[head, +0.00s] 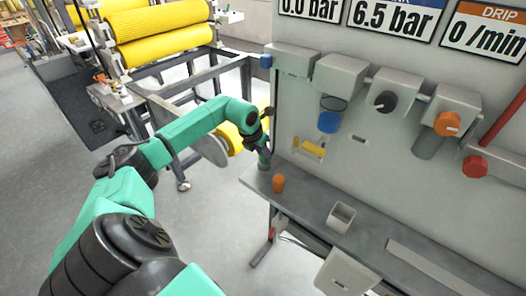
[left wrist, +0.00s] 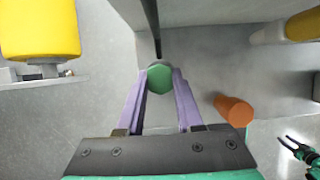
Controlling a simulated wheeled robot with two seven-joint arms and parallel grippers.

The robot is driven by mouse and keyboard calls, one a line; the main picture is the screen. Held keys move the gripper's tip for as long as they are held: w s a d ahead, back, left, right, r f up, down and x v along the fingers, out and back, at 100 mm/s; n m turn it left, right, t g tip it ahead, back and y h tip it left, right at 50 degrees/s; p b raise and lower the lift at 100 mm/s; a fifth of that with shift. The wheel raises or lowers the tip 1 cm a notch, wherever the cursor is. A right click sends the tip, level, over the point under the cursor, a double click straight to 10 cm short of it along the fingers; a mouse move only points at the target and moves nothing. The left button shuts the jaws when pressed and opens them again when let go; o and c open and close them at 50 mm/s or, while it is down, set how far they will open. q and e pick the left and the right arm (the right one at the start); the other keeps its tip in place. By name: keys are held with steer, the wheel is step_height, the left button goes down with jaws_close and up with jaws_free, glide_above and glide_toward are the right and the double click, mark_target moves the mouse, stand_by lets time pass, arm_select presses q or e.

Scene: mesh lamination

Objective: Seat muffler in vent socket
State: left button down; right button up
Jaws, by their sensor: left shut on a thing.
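My left gripper (head: 265,147) is at the left end of the grey bench, beside the panel's edge. In the left wrist view its two lilac fingers (left wrist: 160,84) are shut on a green hexagonal piece, which I take as the muffler (left wrist: 160,78). The piece sits between the fingertips, its hexagonal face towards the camera. In the head view the gripper is small and mostly hides it. I cannot make out the vent socket or whether the muffler touches it. My right gripper (left wrist: 292,146) shows small at the right edge of the left wrist view, its prongs apart, seemingly empty.
An orange cylinder (head: 278,183) stands on the bench (head: 304,194) close to the left gripper, also seen in the left wrist view (left wrist: 234,110).

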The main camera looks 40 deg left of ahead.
arm_select(q)
steer(key=c, duration=0.6)
jaws_free()
steer(key=shift+o, duration=0.2)
steer(key=shift+r, duration=0.1)
steer(key=b+v, duration=0.2)
steer(key=v, duration=1)
